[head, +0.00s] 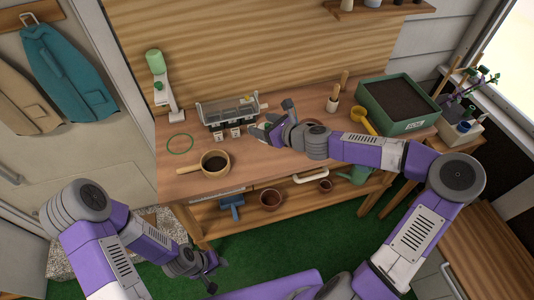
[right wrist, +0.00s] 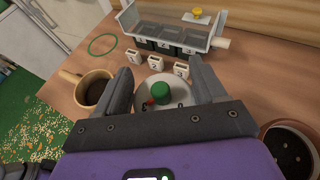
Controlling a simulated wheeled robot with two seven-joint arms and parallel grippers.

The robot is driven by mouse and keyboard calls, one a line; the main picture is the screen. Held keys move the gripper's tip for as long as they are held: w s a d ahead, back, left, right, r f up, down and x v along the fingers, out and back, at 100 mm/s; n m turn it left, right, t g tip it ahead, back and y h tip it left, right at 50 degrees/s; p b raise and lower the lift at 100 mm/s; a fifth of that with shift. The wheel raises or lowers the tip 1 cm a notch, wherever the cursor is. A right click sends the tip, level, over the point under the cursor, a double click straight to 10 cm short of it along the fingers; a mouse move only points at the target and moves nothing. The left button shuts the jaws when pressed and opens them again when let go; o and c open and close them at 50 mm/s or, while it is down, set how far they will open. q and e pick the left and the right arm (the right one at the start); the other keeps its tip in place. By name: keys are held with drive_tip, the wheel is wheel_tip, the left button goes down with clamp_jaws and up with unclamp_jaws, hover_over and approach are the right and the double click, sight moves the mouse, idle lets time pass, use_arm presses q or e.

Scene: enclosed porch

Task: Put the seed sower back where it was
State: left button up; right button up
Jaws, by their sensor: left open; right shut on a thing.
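The seed sower (right wrist: 160,93) is a round pale disc with a green knob and a small red mark. In the right wrist view it sits between the fingers of my right gripper (right wrist: 163,88), which is shut on it above the wooden bench. In the head view my right gripper (head: 272,129) is over the bench, right of the grey seed tray (head: 228,110), and mostly hides the sower. A thin green ring (head: 180,144) lies flat and empty on the bench's left part; it also shows in the right wrist view (right wrist: 102,44). My left gripper (head: 212,273) is open and empty, low in front of the bench.
Small numbered white blocks (right wrist: 155,62) stand before the tray. A handled pot of soil (head: 215,162) is near the front edge, below the ring. A white stand with a green top (head: 161,85) is at the back left. A green soil box (head: 397,103) is at the right.

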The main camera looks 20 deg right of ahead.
wheel_tip(320, 180, down, 10)
drive_tip(key=b, duration=0.2)
drive_tip(key=shift+r+b, duration=0.2)
drive_tip(key=shift+b, duration=0.15)
drive_tip(key=shift+f, duration=0.1)
drive_tip(key=o, duration=1)
drive_tip(key=shift+o, duration=0.2)
drive_tip(key=shift+d+r, duration=0.1)
drive_tip(key=shift+r, duration=0.1)
drive_tip(key=p+v, duration=0.2)
drive_tip(key=v, duration=1)
drive_tip(key=shift+p, duration=0.35)
drive_tip(key=shift+f, duration=0.2)
